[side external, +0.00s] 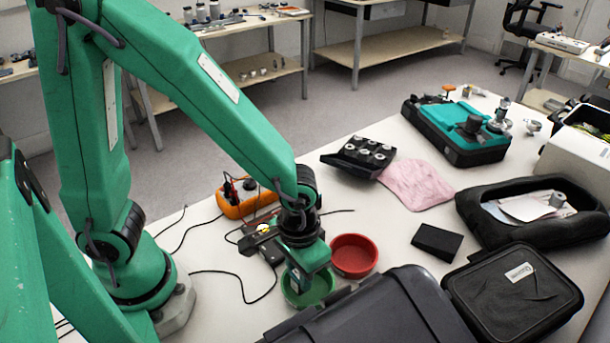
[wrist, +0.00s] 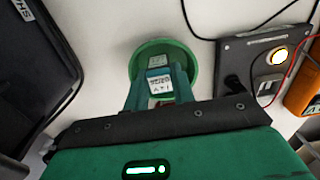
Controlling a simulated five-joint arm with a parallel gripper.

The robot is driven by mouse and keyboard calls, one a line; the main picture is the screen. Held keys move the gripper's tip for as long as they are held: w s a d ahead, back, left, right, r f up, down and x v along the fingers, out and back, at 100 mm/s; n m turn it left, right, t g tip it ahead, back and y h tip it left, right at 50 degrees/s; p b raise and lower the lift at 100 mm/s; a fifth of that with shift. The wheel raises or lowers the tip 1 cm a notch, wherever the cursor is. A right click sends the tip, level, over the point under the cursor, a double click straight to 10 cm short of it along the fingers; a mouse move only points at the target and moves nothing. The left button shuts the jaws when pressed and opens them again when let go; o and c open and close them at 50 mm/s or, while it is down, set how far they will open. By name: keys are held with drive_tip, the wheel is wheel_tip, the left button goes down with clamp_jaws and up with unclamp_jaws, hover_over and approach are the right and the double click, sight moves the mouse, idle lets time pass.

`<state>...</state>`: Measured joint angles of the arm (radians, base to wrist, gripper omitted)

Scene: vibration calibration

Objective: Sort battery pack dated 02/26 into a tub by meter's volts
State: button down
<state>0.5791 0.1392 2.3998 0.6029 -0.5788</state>
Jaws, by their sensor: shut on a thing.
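My gripper (side external: 299,280) points down over the green tub (side external: 328,287) in the side view. In the wrist view its fingers (wrist: 160,88) are shut on a small battery pack (wrist: 159,83) with a white printed label, too small to read surely. The green tub (wrist: 191,50) lies behind the pack there, and a pale label shows inside it. I cannot tell whether the held pack touches the tub. A red tub (side external: 353,255) stands right beside the green one. The orange meter (side external: 248,200) stands behind my gripper; its reading is not visible.
A dark box with a lit yellow round (wrist: 255,60) and wires lies near the meter. A large black case (side external: 370,310) is close in front of the tubs. A black block (side external: 437,242) and pink cloth (side external: 416,184) lie to the right.

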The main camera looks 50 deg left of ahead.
drive_tip(key=shift+f, duration=0.25)
drive_tip(key=c, duration=1.1)
unclamp_jaws()
drive_tip(key=shift+r, duration=0.1)
drive_tip(key=shift+r, duration=3.95)
drive_tip(key=s+a+r+t, duration=0.1)
drive_tip(key=a+r+t, duration=0.1)
drive_tip(key=a+r, duration=0.3)
drive_tip(key=s+a+r+t, duration=0.1)
drive_tip(key=a+r+t, duration=0.2)
drive_tip(key=a+r, duration=0.3)
drive_tip(key=a, duration=0.5)
drive_tip(key=shift+r+t, duration=0.25)
drive_tip(key=shift+t, duration=0.05)
